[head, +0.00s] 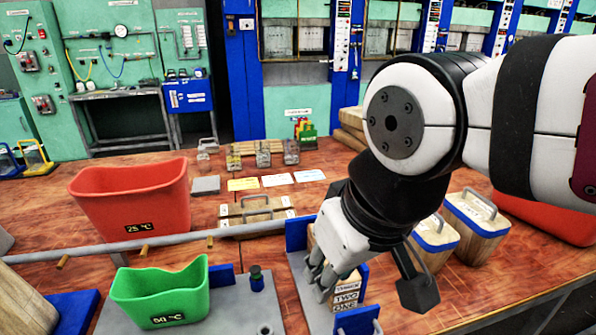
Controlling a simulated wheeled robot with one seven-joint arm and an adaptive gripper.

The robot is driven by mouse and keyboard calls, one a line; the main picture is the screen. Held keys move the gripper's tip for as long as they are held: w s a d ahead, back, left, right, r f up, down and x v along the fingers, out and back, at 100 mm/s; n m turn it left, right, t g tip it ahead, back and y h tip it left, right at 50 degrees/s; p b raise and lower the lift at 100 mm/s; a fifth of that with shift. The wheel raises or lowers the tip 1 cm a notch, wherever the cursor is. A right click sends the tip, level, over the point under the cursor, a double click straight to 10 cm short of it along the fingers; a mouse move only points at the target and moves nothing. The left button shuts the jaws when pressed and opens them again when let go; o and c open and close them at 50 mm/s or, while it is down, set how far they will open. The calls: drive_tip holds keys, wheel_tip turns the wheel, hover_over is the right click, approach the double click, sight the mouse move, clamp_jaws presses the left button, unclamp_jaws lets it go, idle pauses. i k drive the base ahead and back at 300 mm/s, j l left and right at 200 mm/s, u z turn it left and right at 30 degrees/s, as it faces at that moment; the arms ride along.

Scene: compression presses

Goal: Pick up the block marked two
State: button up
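A wooden block marked two (347,291) stands in a blue-sided holder on the grey plate, right of the picture's middle in the head view. A label reading ONE shows just below the TWO, and another label above it is too small to read surely. My gripper (321,278) points down at the block's left side, its grey fingers close against or in front of it. The gripper body and wrist hide the block's upper and rear parts. I cannot tell whether the fingers touch the block or how far apart they are.
A green bin (160,293) and a red bin (130,200) stand to the left. A grey rail (150,241) crosses in front of the red bin. Two wooden boxes with blue rims and handles (475,225) stand right of my gripper. Handled wooden plates (250,215) lie behind.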

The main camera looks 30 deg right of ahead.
sight(481, 228)
drive_tip(key=z, duration=1.5)
drive_tip(key=u, duration=2)
drive_tip(key=z, duration=2)
drive_tip(key=i+l+u, duration=0.2)
drive_tip(key=l, duration=0.2)
drive_tip(key=i+l+u, duration=0.1)
drive_tip(key=l+u, duration=0.15)
drive_tip(key=l, duration=0.15)
drive_tip(key=i+l+u, duration=0.2)
drive_tip(key=l, duration=0.2)
drive_tip(key=l+u, duration=0.2)
drive_tip(key=l, duration=0.25)
